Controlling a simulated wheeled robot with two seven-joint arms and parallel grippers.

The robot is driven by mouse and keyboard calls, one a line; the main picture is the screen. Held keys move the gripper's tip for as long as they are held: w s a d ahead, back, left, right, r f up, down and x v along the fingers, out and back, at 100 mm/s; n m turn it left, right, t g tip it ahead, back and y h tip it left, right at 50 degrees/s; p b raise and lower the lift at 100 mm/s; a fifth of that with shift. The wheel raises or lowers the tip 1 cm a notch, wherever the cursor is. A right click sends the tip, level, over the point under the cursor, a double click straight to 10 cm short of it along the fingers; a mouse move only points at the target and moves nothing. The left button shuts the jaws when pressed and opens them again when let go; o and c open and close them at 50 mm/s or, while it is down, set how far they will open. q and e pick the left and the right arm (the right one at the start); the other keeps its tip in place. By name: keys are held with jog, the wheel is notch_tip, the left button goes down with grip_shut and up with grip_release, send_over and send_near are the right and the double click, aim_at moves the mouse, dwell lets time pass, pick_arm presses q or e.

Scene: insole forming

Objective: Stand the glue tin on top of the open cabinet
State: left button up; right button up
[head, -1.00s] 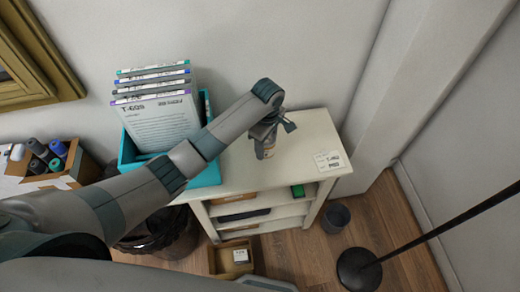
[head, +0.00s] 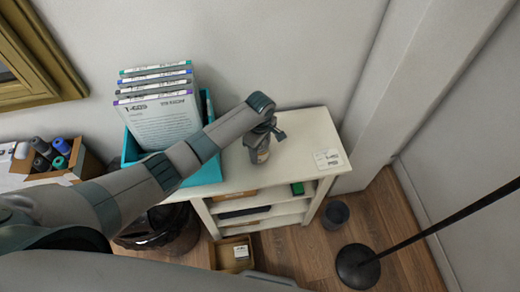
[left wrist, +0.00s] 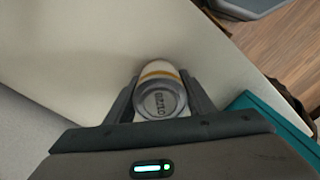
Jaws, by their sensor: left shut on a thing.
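My right gripper is not in view.
A teal box (head: 207,173) of upright folders stands left of the tin. A white label card (head: 327,158) lies at the cabinet's right front corner. The cabinet shelves hold a green item (head: 297,188). A lamp pole (head: 440,222) and bin (head: 335,214) stand at right.

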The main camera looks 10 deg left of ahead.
pick_arm(q)
jog(key=shift+f, duration=0.2)
jog(key=o, duration=1.2)
notch_tip(320, 180, up, 12)
jog(key=shift+r+b, duration=0.15)
jog(key=shift+b, duration=0.8)
